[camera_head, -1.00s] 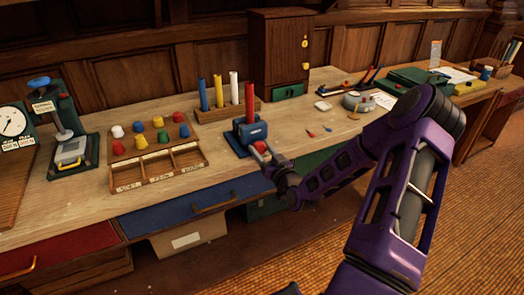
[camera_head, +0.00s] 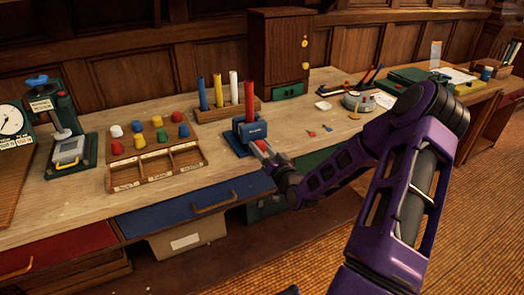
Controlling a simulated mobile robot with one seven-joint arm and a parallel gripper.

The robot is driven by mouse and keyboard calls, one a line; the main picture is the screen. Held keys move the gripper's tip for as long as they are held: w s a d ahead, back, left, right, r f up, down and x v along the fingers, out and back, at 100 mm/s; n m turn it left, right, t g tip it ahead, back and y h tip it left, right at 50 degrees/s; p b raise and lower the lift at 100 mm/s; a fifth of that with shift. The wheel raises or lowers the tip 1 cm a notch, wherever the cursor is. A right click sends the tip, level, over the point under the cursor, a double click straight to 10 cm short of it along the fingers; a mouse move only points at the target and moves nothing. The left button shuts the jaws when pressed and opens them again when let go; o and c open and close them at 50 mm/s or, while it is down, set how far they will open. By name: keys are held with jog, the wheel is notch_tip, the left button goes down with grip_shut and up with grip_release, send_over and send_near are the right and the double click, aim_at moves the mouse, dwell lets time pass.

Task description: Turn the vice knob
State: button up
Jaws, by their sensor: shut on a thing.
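The blue vice (camera_head: 252,131) stands on a blue base near the front edge of the bench. A red cylinder stands upright at its top. The red vice knob (camera_head: 262,146) is at the vice's front, facing me, and is partly hidden by my gripper. My gripper (camera_head: 268,152) reaches in from the right at the bench's front edge and is shut on the knob. The fingertips are small in view.
A sorting tray (camera_head: 155,184) with coloured pegs lies to the left of the vice. A rack (camera_head: 228,110) with coloured rods stands behind it. Small loose pieces (camera_head: 328,128) lie to the right. A blue drawer (camera_head: 160,215) is below the bench top.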

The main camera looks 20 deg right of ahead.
jog(key=o, duration=1.4)
jog(key=shift+c, duration=0.2)
jog(key=s, duration=1.7)
jog(key=shift+s+d, duration=0.25)
jog(key=shift+d, duration=0.05)
